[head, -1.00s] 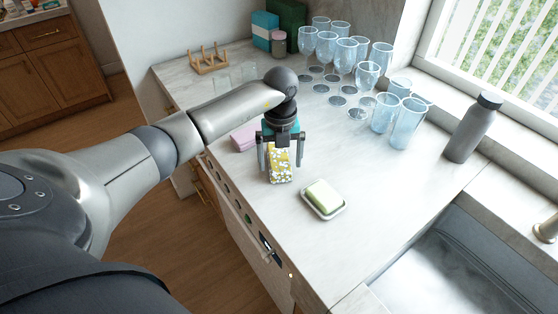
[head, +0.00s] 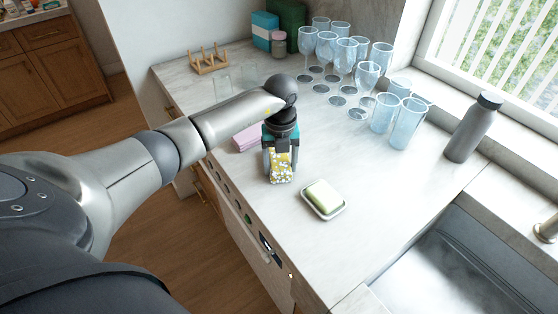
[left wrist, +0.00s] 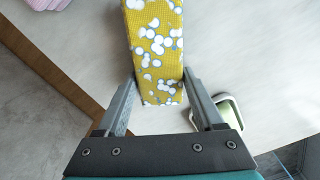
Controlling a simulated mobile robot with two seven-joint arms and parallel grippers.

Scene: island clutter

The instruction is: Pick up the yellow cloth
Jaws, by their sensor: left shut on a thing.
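The yellow cloth (head: 281,168), folded and patterned with white spots, lies on the pale countertop near its front edge. It also shows in the left wrist view (left wrist: 153,55), between the fingers. My left gripper (head: 280,176) is over the cloth from above, with its fingers closed against the cloth's two sides. In the left wrist view my left gripper (left wrist: 160,84) grips the near part of the cloth. I cannot see a gap under the cloth. My right gripper is not in view.
A soap in a white dish (head: 341,211) sits just right of the cloth. A pink cloth (head: 246,138) lies behind it to the left. Several glasses (head: 346,55) and a grey bottle (head: 473,128) stand toward the window. The sink (head: 450,265) is at lower right.

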